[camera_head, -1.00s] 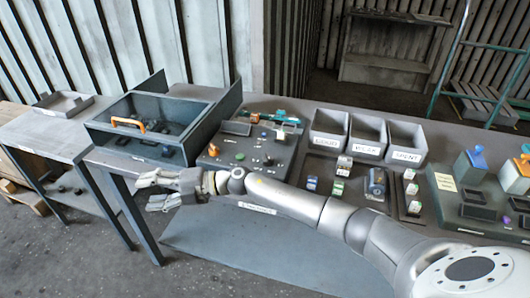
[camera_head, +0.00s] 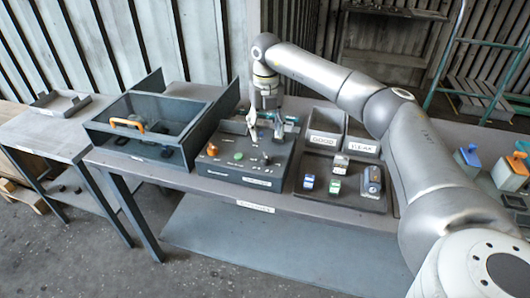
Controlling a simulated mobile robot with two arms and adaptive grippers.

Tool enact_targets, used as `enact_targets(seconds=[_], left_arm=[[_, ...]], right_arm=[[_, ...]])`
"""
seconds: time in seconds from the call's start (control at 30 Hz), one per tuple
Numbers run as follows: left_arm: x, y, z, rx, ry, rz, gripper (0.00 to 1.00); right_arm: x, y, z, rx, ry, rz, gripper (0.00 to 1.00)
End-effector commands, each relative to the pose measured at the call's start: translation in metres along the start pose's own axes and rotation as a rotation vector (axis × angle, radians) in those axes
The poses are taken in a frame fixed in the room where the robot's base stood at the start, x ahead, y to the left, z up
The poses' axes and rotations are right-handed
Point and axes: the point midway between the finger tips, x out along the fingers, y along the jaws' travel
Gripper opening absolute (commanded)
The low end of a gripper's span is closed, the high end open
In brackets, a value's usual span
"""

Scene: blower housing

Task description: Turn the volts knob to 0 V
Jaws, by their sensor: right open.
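The dark control panel (camera_head: 225,172) sits on the bench at the centre. It carries an orange-topped part (camera_head: 212,150), a green button (camera_head: 238,156) and small dark knobs (camera_head: 266,160). Its labels are too small to read, so I cannot tell which knob is the volts knob or where it points. My right gripper (camera_head: 263,129) points down over the back right part of the panel, open. I cannot tell whether its fingertips touch anything. It hides part of the panel's back. My left gripper is out of view.
A dark open-topped box with an orange handle (camera_head: 126,122) stands left of the panel. Right of it are labelled bins (camera_head: 361,146) and a tray with small blocks (camera_head: 345,200). My right arm crosses above the bins and hides the bench's right part.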

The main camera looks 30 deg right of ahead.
Motion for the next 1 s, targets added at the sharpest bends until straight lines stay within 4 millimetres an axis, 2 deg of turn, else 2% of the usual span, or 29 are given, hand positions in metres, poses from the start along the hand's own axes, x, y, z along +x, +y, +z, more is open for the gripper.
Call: enact_targets(seconds=[0.3,0.5,0.67,0.9,0.93,1.0], left_arm=[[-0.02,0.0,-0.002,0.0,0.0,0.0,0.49],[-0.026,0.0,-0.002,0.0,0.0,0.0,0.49],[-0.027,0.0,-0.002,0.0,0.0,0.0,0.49],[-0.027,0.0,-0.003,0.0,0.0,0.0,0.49],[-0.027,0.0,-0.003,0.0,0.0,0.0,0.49],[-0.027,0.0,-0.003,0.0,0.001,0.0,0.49]], right_arm=[[0.058,0.001,-0.002,-0.002,0.005,0.002,0.54],[0.086,0.002,-0.001,-0.002,0.003,0.003,0.54],[0.096,0.002,-0.001,-0.004,0.001,0.003,0.54],[0.097,0.002,-0.001,-0.004,0.001,0.004,0.54],[0.097,0.002,-0.001,-0.004,0.001,0.004,0.53],[0.097,0.002,-0.001,-0.004,0.001,0.004,0.44]])
